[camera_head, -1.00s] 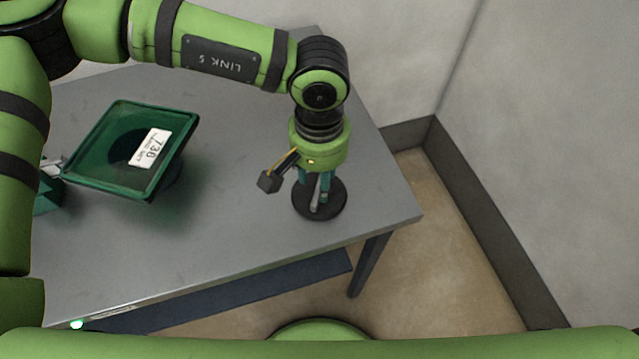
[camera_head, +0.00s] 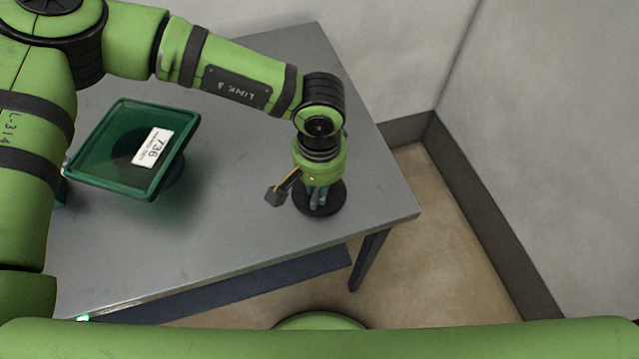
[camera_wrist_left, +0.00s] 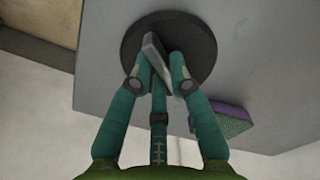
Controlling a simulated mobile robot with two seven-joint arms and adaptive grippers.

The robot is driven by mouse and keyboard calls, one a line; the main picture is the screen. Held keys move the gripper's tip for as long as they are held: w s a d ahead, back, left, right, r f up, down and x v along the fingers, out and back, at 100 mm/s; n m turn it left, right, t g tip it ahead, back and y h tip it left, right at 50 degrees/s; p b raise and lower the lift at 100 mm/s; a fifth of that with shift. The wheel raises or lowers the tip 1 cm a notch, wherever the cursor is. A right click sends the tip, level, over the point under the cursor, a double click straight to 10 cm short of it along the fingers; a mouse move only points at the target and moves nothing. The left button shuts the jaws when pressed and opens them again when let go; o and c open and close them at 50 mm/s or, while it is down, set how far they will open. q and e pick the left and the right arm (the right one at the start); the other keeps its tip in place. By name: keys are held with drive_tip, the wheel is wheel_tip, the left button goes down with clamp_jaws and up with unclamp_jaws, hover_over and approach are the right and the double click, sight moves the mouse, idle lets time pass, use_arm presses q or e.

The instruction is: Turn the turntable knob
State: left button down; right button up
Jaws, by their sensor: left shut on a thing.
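The turntable is a round black disc (camera_head: 334,204) lying flat near the right end of the grey table. It also shows in the left wrist view (camera_wrist_left: 205,38), with a flat grey knob (camera_wrist_left: 154,52) standing up from its middle. My left gripper (camera_head: 317,202) points down over the disc. In the left wrist view its teal fingers (camera_wrist_left: 158,82) are closed around the grey knob, which sits slanted between them. In the head view the fingers mostly hide the knob. My right gripper is not in view.
A green square tilted tray (camera_head: 100,160) with a white "736" label stands on the table's (camera_head: 235,205) left part. A purple and green block (camera_wrist_left: 225,118) shows near the disc in the wrist view. The table's right edge and the wall are close by.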

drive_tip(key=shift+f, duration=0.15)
